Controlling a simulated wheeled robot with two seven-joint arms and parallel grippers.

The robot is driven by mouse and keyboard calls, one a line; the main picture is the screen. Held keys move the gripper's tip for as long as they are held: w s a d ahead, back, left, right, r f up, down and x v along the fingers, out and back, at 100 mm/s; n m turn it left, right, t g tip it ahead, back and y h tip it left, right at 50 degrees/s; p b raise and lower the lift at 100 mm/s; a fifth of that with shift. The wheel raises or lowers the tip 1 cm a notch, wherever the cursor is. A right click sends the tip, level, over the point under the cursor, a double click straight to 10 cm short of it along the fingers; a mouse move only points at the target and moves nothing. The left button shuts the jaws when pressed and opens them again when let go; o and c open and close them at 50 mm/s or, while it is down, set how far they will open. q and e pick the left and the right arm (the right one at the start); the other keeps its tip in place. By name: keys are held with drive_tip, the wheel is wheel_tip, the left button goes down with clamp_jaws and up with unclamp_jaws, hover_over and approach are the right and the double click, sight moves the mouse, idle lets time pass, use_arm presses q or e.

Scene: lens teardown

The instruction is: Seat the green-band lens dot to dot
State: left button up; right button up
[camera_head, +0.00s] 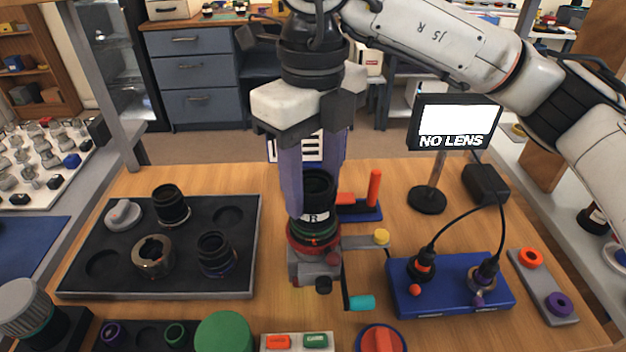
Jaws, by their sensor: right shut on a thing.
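My right gripper (314,192) comes down from above, its purple fingers shut on the black green-band lens (318,186). The lens is upright, with a white letter mark on its side and the green band (315,230) near its lower end. It is right over the red-ringed mount (314,246) on a small grey stand. I cannot tell whether it touches the ring or hangs just above it. No alignment dots can be made out. The monitor (455,124) reads "NO LENS". My left gripper is not in view.
A dark tray (75,285) at left holds several lens parts. A blue box (450,304) with cabled plugs stands at right. Red and green buttons (297,342) are at the front.

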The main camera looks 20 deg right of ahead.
use_arm(q)
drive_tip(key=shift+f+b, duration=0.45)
drive_tip(key=shift+b, duration=0.05)
use_arm(e)
drive_tip(key=shift+f, duration=0.45)
idle(0.5)
drive_tip(key=o, duration=1.3)
drive_tip(key=shift+o, duration=0.2)
wheel_tip(320, 180, up, 10)
drive_tip(key=shift+f+p, duration=0.25)
drive_tip(key=shift+p, duration=0.25)
drive_tip(key=shift+r, duration=0.4)
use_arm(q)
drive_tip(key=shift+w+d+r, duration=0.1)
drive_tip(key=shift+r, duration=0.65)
